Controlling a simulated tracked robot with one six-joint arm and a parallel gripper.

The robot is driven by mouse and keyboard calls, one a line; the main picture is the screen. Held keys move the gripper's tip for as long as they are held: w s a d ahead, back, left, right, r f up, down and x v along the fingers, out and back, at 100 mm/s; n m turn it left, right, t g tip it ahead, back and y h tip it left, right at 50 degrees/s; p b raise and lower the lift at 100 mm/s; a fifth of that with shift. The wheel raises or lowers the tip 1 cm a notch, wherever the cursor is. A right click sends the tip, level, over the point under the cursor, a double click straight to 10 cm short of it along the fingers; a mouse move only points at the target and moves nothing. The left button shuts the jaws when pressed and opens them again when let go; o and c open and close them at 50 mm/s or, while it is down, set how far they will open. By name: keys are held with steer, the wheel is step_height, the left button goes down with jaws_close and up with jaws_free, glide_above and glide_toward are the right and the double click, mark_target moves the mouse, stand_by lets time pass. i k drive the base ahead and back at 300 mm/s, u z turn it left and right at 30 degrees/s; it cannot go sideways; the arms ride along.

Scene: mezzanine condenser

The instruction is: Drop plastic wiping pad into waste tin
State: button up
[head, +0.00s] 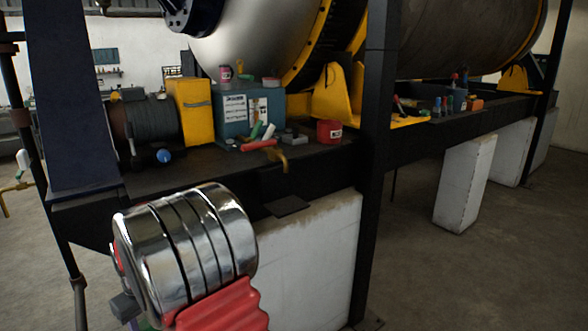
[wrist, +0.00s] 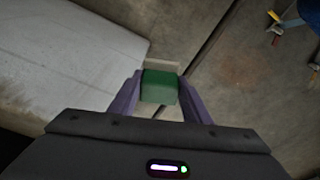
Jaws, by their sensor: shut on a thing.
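In the wrist view, my gripper (wrist: 160,88) has its two purple fingers shut on a green block-shaped pad (wrist: 160,86), which I take to be the plastic wiping pad. A pale strip shows just beyond the pad's far end. In the head view the gripper is mostly hidden at the bottom left, with only slivers of purple and green showing. A red tin (head: 329,131) with a pale label, likely the waste tin, stands on the dark ledge right of the blue box. The gripper is well apart from it, low in front of the ledge.
On the dark ledge (head: 200,166) are a blue box (head: 238,114), a red roll-like thing (head: 258,146) and a yellow block (head: 190,111). A dark upright post (head: 374,180) stands right of the tin. A white pier (head: 310,255) is below. Open floor lies at right.

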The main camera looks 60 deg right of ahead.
mark_target(326, 141)
steer(key=u, duration=0.65)
steer(key=i, duration=0.15)
steer(key=z, duration=2)
